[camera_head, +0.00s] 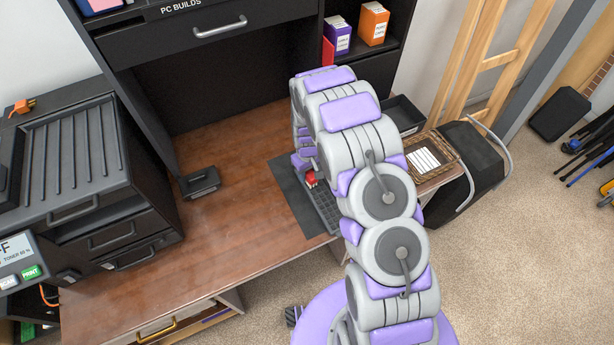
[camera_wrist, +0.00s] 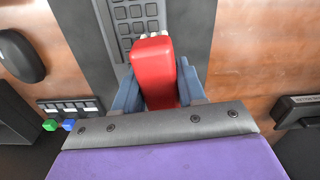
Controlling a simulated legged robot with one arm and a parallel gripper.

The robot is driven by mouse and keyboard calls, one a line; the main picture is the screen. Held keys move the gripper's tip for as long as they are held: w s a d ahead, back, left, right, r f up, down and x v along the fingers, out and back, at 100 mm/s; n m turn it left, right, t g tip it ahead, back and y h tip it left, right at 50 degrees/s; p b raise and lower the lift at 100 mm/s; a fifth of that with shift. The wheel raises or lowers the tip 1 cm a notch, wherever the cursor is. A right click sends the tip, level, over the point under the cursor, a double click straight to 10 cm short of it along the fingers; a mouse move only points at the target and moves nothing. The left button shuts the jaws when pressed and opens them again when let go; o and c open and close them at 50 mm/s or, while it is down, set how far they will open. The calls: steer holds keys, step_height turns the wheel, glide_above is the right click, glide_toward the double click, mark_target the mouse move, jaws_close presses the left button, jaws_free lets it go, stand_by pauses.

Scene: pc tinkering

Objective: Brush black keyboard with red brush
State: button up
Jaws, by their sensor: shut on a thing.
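The red brush (camera_wrist: 153,72) is held between the two fingers of my gripper (camera_wrist: 158,88) in the wrist view. Its pale bristle end points toward the black keyboard (camera_wrist: 136,18), whose keys show just beyond it. I cannot tell whether the bristles touch the keys. In the head view the keyboard (camera_head: 324,207) lies on a dark mat on the wooden desk, partly hidden by my arm. The red brush (camera_head: 311,179) shows as a small red patch over the keyboard's far part, with my gripper (camera_head: 306,165) mostly hidden there.
The dark mat (camera_head: 289,186) lies under the keyboard. A small black box (camera_head: 200,183) stands on the desk to the left, and a black printer (camera_head: 75,170) further left. A black tray (camera_head: 403,113) and a wicker basket (camera_head: 433,160) are to the right. The desk's left middle (camera_head: 190,240) is clear.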

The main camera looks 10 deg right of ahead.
step_height(320, 180, up, 3)
steer(key=shift+d+f, duration=0.15)
steer(key=shift+f, duration=0.05)
steer(key=shift+r+p, duration=0.3)
steer(key=shift+a, duration=0.25)
steer(key=shift+d, duration=0.1)
